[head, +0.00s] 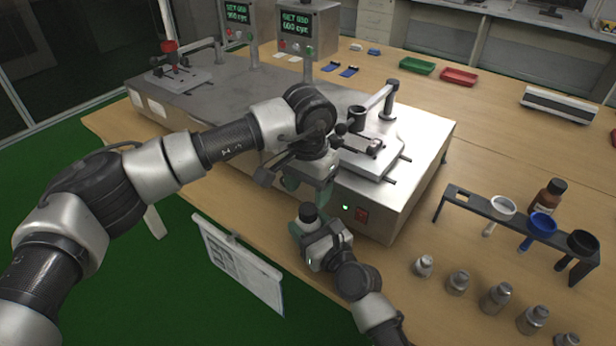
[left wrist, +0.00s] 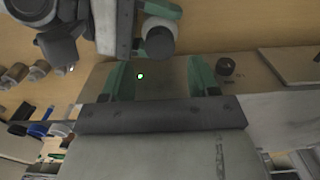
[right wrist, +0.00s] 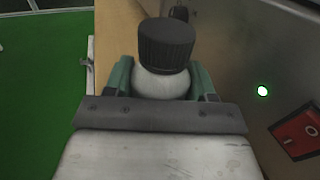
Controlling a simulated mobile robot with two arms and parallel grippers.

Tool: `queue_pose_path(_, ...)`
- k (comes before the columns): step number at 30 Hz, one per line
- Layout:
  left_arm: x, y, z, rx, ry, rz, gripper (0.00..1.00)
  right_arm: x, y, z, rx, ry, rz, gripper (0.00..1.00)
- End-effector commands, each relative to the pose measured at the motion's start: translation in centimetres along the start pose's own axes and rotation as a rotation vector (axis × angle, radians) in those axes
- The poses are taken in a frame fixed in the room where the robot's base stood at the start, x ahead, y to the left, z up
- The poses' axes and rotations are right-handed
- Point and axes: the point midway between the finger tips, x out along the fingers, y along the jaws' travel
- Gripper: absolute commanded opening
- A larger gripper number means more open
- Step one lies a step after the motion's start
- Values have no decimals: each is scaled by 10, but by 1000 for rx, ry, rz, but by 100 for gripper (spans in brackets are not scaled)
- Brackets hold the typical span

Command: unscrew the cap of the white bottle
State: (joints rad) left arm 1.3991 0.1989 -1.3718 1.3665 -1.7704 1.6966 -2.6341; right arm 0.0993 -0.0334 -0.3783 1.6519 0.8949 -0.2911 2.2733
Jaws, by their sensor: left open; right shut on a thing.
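The white bottle (right wrist: 160,84) stands between the green fingers of my right gripper (right wrist: 160,82), which is shut on it. Its black ribbed cap (right wrist: 166,44) sits on top; in the head view the cap (head: 308,212) shows above the right gripper (head: 312,232), and the bottle body is mostly hidden there. My left gripper (head: 311,188) is open and empty, just above the cap and apart from it. In the left wrist view its two fingers (left wrist: 161,80) are spread with nothing between them, and the cap (left wrist: 160,36) lies beyond the fingertips.
A metal test machine (head: 375,205) with a red switch (head: 362,215) stands close behind both grippers. A rack (head: 520,228) with funnels, a brown bottle (head: 547,197) and several metal weights (head: 458,282) are to the right. A paper sheet (head: 240,262) hangs at the bench's front edge.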

Motion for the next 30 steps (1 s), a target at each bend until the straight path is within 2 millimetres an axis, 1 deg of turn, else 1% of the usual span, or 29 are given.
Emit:
queue_pose_path(1,10,0,0,-1,-3,2,60,0,0,-1,0,2,0,0)
queue_pose_path(3,21,0,1,-1,-3,2,60,0,0,-1,0,2,0,0)
queue_pose_path(9,45,0,0,-1,-2,1,60,0,0,-1,0,2,0,0)
queue_pose_path(13,52,0,0,-2,0,0,60,0,0,-1,0,2,0,0)
queue_pose_path(21,54,0,0,-2,0,-1,60,0,0,-1,0,2,0,0)
queue_pose_path(23,54,0,0,-2,0,-1,53,0,0,-1,0,2,0,0)
queue_pose_path(30,53,0,0,-2,0,-1,16,0,0,-1,0,2,0,0)
